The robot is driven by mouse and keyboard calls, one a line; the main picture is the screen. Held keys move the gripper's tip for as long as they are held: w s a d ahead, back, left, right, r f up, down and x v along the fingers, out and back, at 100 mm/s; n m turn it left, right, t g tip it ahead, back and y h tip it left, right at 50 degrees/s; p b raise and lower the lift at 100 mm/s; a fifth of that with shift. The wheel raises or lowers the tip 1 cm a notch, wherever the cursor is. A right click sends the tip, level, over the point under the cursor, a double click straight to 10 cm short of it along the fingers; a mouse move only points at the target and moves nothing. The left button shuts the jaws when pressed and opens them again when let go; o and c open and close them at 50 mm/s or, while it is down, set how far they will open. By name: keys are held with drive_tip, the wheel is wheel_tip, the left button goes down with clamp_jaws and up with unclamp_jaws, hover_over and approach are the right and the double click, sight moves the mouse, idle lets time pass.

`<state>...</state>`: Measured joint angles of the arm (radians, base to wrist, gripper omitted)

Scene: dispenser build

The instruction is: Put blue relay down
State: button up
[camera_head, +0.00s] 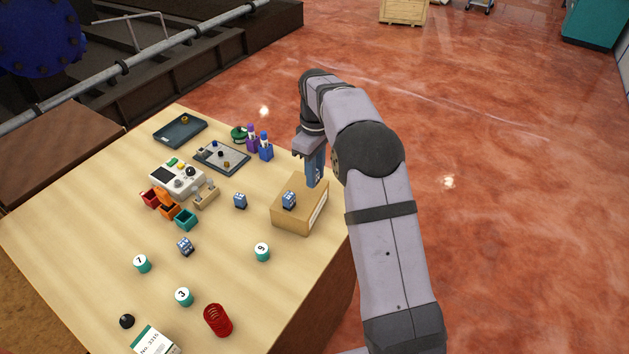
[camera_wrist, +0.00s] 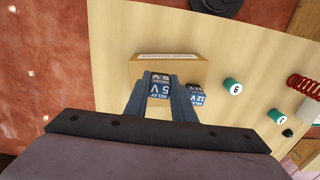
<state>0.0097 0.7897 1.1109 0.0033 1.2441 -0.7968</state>
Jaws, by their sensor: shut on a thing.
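My gripper (camera_head: 314,172) points down at the right end of a tan cardboard box (camera_head: 293,219). It is shut on a blue relay marked 5 V (camera_wrist: 160,87), which sits between the two fingers in the wrist view. In the head view the fingers mostly hide this relay. I cannot tell whether its underside touches the box top. A second blue relay (camera_head: 289,200) stands on the box; in the wrist view a relay marked 12 V (camera_wrist: 197,96) is just right of the fingers. Two more blue relays stand on the table, one left of the box (camera_head: 240,201), one nearer the front (camera_head: 186,246).
A white device (camera_head: 177,179), small coloured bins (camera_head: 170,208), dark trays (camera_head: 180,131) and blue and purple bottles (camera_head: 265,146) are further back. The box is near the table's right edge.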

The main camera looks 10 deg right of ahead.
drive_tip(key=shift+f+p, duration=0.75)
drive_tip(key=shift+f, duration=1.2)
drive_tip(key=shift+f, duration=0.15)
drive_tip(key=o, duration=1)
wheel_tip(320, 180, up, 12)
drive_tip(key=b, duration=0.3)
drive_tip(key=shift+r, duration=0.2)
drive_tip(key=shift+s, duration=0.15)
drive_tip(key=s+f+m, duration=0.3)
drive_tip(key=s+f, duration=0.1)
drive_tip(key=s, duration=0.6)
drive_tip(key=s+f+m, duration=0.3)
drive_tip(key=s+f, duration=0.1)
drive_tip(key=s, duration=0.6)
drive_tip(key=s+f+m, duration=0.3)
drive_tip(key=s+f, duration=0.1)
drive_tip(key=s, duration=0.7)
drive_tip(key=shift+a+f, duration=0.2)
drive_tip(key=shift+f, duration=0.15)
